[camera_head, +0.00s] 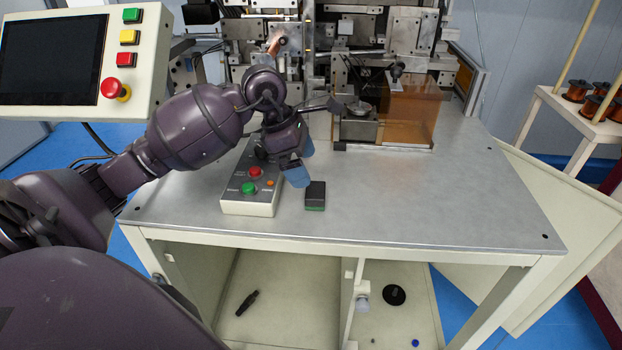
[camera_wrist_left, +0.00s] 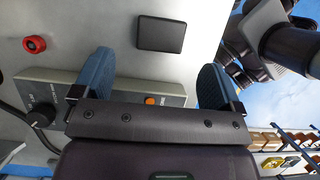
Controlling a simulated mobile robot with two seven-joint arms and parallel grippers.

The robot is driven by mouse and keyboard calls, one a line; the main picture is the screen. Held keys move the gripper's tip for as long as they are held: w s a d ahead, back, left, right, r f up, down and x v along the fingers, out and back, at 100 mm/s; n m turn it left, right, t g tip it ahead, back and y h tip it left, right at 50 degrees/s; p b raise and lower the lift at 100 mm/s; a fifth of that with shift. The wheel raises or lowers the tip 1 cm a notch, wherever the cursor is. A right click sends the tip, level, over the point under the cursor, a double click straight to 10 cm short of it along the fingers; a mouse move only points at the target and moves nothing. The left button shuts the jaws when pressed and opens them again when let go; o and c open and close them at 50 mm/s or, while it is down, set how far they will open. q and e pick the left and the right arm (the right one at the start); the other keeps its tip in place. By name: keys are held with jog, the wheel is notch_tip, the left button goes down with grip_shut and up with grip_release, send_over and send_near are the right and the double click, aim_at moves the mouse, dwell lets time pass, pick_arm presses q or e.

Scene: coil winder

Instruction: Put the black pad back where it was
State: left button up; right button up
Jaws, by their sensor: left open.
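The black pad (camera_head: 315,195), a small dark block with a green lower edge, lies on the grey metal table just right of the control box. It also shows in the left wrist view (camera_wrist_left: 161,35), flat on the table beyond the fingertips. My left gripper (camera_head: 302,161) is open and empty, with blue fingertips above the right side of the control box and just behind the pad. In the left wrist view, its two fingers (camera_wrist_left: 156,72) are spread wide, with the pad apart from them.
The control box (camera_head: 249,189) with red and green buttons stands left of the pad. The winding machine (camera_head: 345,50) and an amber clear guard (camera_head: 410,115) are at the back. The right half of the table (camera_head: 440,190) is clear. Small items lie in the cabinet below.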

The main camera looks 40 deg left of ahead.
pick_arm(q)
jog(key=shift+v, duration=2.25)
